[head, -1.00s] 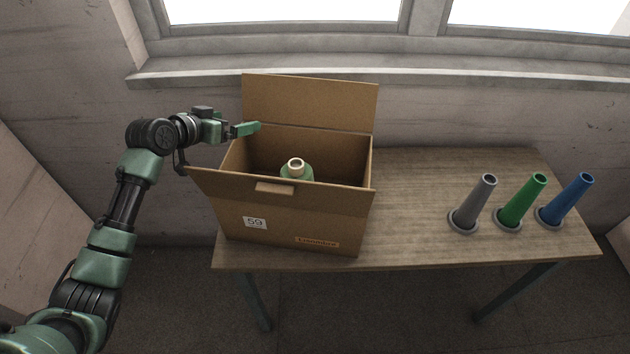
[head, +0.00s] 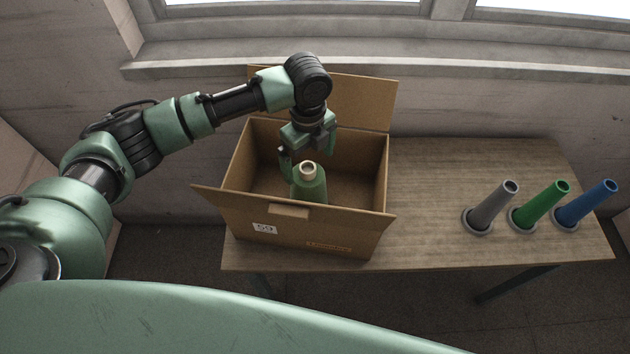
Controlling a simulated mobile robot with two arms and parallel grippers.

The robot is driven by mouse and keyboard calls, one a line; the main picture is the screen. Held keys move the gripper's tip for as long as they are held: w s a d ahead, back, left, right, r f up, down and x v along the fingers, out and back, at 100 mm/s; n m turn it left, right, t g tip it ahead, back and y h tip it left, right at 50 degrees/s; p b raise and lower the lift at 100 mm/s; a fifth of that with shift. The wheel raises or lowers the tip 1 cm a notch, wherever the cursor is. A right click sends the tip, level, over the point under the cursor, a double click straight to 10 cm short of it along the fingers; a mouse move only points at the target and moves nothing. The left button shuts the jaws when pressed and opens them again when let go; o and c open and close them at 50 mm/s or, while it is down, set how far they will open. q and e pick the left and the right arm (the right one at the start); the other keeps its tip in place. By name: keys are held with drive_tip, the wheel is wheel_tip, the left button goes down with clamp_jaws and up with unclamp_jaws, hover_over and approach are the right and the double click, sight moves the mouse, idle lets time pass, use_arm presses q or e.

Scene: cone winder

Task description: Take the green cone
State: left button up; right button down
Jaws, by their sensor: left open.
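A green cone (head: 309,188) with a cream top stands upright inside the open cardboard box (head: 265,214). The front wall hides its lower part. My left gripper (head: 304,158) points down into the box, open, right at the cone's top. I cannot tell whether the fingers touch the cone. My right gripper is not in view.
The box stands on the left of a wooden table (head: 430,185), flaps raised at back and front. At the right, grey (head: 491,207), green (head: 540,206) and blue (head: 586,204) tapered holders stand in round bases. The table between is clear.

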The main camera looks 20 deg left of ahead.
sight(308, 179)
use_arm(q)
drive_tip(key=shift+s+d+f+p, duration=0.15)
drive_tip(key=shift+s+f+p, duration=0.75)
drive_tip(key=shift+f, duration=0.25)
drive_tip(key=f, duration=0.3)
drive_tip(key=shift+w, duration=0.3)
drive_tip(key=shift+f+p, duration=0.3)
drive_tip(key=c, duration=1.6)
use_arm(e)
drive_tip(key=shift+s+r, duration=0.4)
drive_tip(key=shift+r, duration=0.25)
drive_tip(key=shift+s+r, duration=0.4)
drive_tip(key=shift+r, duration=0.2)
